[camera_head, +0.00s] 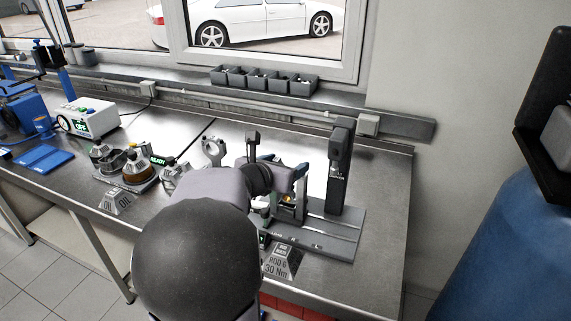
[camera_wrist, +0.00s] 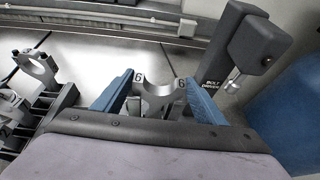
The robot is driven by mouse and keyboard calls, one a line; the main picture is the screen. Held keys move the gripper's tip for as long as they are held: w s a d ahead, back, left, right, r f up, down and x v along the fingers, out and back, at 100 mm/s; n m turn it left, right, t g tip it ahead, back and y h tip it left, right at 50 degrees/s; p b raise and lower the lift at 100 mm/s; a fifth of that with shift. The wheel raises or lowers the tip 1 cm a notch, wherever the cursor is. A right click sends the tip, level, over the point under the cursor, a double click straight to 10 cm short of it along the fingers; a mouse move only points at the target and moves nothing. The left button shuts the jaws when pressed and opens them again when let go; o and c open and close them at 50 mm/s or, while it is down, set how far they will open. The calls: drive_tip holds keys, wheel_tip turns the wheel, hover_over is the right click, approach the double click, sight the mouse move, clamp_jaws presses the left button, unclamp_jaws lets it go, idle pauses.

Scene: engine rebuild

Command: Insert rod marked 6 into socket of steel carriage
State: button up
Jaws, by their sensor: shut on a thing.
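The rod marked 6 (camera_wrist: 157,97) is a pale metal piece with a fork-like, half-round end and a 6 on each side. My gripper (camera_wrist: 158,82) has its blue fingers on either side of the rod and is shut on it. In the head view my arm covers most of the gripper, and the blue fingers show above a grey metal base plate (camera_head: 338,229) at the bench's right end. The carriage with its socket is not clearly made out; my arm hides that area. I cannot tell whether the rod touches it.
A black bolt driver post (camera_head: 338,170) stands close to the right of my gripper. A ROD 6 30 Nm sign (camera_head: 279,262) is in front. Another rod (camera_wrist: 38,66) stands in a dark rack to the left. Small bins (camera_head: 262,79) line the sill.

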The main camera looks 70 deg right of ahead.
idle(0.4)
wheel_tip(320, 180, up, 9)
drive_tip(key=p, duration=0.7)
drive_tip(key=shift+p, duration=0.35)
idle(0.9)
idle(0.5)
